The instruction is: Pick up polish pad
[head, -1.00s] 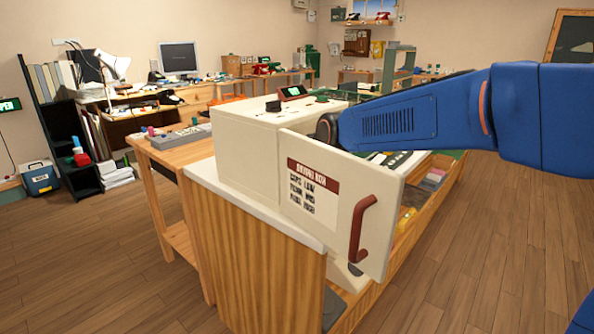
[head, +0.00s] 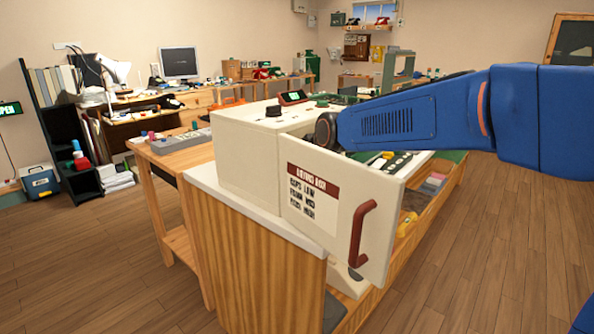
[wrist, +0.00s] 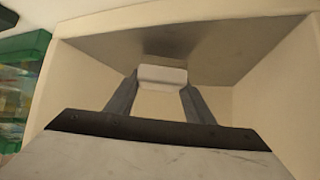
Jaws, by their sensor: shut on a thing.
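In the wrist view my gripper (wrist: 160,85) is shut on a small, pale, block-shaped polish pad (wrist: 163,76). The pad sits between the two fingertips, inside a cream box-like compartment. In the head view the cream cabinet (head: 245,160) stands on the workbench with its door (head: 340,213) swung open. The door has a dark red handle and a printed label. My blue arm reaches in from the right behind the door. In the head view the gripper and the pad are hidden by the door and cabinet.
The open door stands between the head camera and the cabinet opening. A white counter edge (head: 225,203) lies under the cabinet. A wooden side table (head: 165,160) is to the left. Green bins (wrist: 22,85) show at the left in the wrist view. The floor at right is clear.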

